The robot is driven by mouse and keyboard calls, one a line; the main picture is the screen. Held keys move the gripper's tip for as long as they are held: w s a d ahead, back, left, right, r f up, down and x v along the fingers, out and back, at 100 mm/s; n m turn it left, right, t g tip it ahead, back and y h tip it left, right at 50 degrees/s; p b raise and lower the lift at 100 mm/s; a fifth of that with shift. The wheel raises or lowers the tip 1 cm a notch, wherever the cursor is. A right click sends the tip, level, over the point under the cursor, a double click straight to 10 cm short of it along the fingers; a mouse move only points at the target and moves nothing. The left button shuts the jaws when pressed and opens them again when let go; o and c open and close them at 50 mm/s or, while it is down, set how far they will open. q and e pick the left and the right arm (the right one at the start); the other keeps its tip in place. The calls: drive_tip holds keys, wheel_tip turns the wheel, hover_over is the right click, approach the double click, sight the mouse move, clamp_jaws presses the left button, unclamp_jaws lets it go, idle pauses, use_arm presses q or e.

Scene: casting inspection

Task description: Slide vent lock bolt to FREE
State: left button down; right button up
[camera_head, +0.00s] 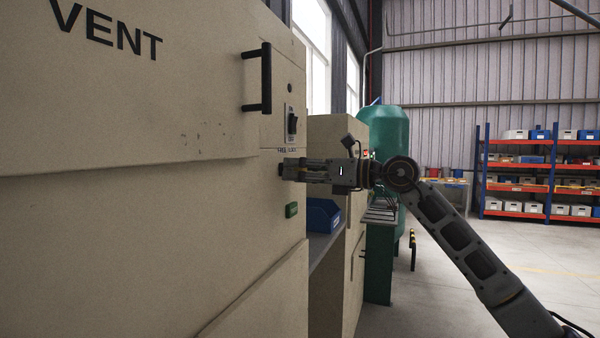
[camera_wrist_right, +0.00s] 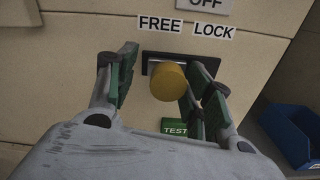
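The vent lock bolt has a round yellow knob (camera_wrist_right: 168,82) that sits in a dark slot plate (camera_wrist_right: 146,60) on the beige cabinet. The FREE label (camera_wrist_right: 160,24) is above its left side and the LOCK label (camera_wrist_right: 212,28) above its right. The knob stands left of the slot's middle, below the FREE label. My right gripper (camera_wrist_right: 158,80) is open, with a finger on each side of the knob; gaps show, and contact cannot be told. In the head view my right gripper (camera_head: 292,170) reaches the cabinet face and hides the bolt. My left gripper is not in view.
A black handle (camera_head: 266,78) and a switch (camera_head: 292,124) are above the bolt. A green TEST button (camera_wrist_right: 174,127) is below it; it also shows in the head view (camera_head: 291,210). A blue bin (camera_head: 322,215) stands to the right. Open floor lies further right.

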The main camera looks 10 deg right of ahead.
drive_tip(key=shift+w+d, duration=0.1)
drive_tip(key=v, duration=1.2)
idle(0.4)
idle(0.5)
